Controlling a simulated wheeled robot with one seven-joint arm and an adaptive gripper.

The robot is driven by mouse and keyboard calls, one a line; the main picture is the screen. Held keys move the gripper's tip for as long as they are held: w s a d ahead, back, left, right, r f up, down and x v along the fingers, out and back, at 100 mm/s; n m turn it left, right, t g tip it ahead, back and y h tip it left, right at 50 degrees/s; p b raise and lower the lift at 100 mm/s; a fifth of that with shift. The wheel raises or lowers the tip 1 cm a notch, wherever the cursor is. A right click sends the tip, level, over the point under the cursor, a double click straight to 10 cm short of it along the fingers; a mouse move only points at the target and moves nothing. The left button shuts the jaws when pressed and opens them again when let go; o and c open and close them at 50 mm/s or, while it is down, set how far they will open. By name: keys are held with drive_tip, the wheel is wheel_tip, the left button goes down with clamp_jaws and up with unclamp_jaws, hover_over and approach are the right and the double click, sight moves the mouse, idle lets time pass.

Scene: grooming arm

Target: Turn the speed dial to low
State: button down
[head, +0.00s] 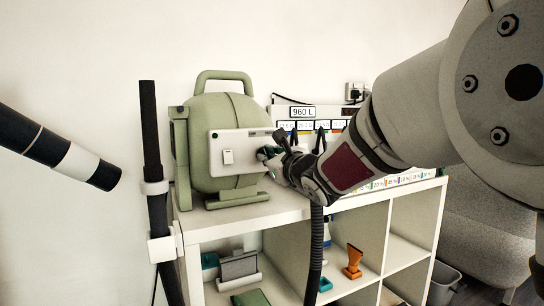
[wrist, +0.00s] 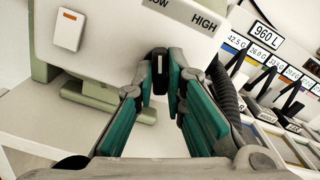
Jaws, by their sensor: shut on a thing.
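A green rounded machine (head: 221,110) stands on top of a white shelf, with a white control panel (head: 236,140) on its front. In the wrist view the panel carries the labels LOW, partly cut off, and HIGH (wrist: 204,21). The black speed dial (wrist: 159,80) sits below and between these labels, with a pale mark on it pointing roughly upright in the picture. My gripper (wrist: 163,73) has its teal fingers on either side of the dial, shut on it. In the head view my gripper (head: 273,157) hides the dial.
A white rocker switch (wrist: 69,29) with an orange mark is left of the dial. Several labelled items and a 960 L sign (head: 301,112) stand right of the machine. A black hose (head: 315,245) hangs before the shelf (head: 262,215). A dark pole (head: 151,130) stands at left.

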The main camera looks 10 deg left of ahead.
drive_tip(key=shift+f+n, duration=0.1)
drive_tip(key=shift+n, duration=1.1)
drive_tip(key=n, duration=0.4)
drive_tip(key=c, duration=1.5)
unclamp_jaws()
drive_tip(key=shift+c, duration=0.2)
drive_tip(key=shift+s, duration=0.1)
